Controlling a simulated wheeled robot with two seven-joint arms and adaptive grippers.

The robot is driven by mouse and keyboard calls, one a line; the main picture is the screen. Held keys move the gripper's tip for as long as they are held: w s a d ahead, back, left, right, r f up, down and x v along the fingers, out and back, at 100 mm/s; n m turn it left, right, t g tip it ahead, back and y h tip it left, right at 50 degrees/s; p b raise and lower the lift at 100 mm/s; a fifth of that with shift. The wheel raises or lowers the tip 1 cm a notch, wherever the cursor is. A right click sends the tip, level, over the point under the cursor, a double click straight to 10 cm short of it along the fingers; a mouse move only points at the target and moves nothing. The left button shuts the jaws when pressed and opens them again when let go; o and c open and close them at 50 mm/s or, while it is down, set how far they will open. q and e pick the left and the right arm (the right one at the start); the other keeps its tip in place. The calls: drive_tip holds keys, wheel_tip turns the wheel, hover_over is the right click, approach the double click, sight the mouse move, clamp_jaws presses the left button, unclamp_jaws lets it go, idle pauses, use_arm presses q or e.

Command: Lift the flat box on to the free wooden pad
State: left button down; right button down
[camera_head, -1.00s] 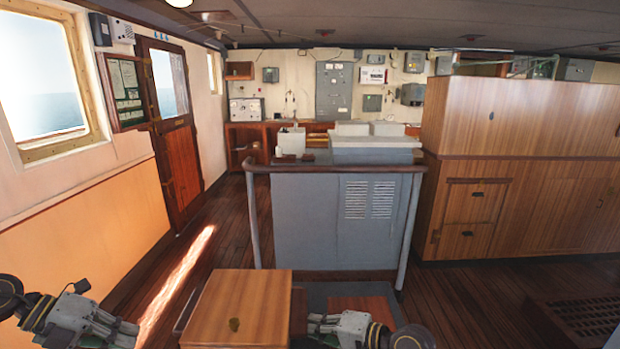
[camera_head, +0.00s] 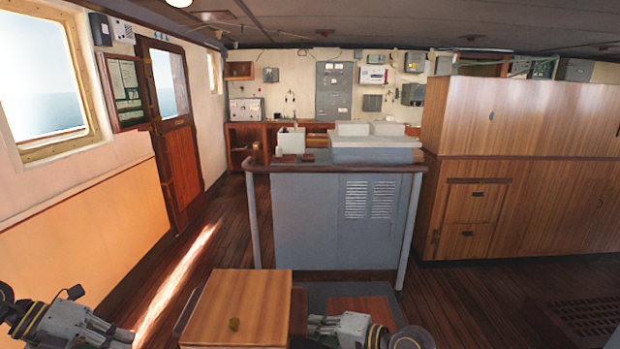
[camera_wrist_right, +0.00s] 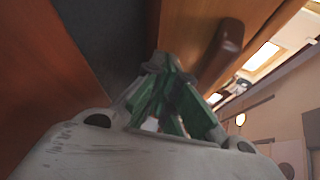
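The flat box looks to be the light-brown wooden box (camera_head: 240,300) at the lower middle of the head view, with a small dark patch on top. Its lower end is cut off by the frame. The bare reddish wooden pad (camera_head: 365,308) lies to its right. My right gripper (camera_head: 312,325) is close beside the box's right side; contact is unclear. In the right wrist view, its green fingers (camera_wrist_right: 165,85) come together at the tips, near a dark rounded handle (camera_wrist_right: 222,52) on a wooden face. My left gripper (camera_head: 134,335) is left of the box, apart from it; its finger opening is unclear.
A grey console (camera_head: 310,220) with a handrail stands just behind the box and pad. A wooden cabinet (camera_head: 520,170) is at the right. A floor grating (camera_head: 585,318) lies at the lower right. Open plank floor runs along the left wall.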

idle(0.4)
drive_tip(key=shift+w+v, duration=0.2)
drive_tip(key=shift+v, duration=4.55)
drive_tip(key=shift+d+f, duration=0.15)
drive_tip(key=shift+d, duration=0.05)
drive_tip(key=shift+s, duration=3.95)
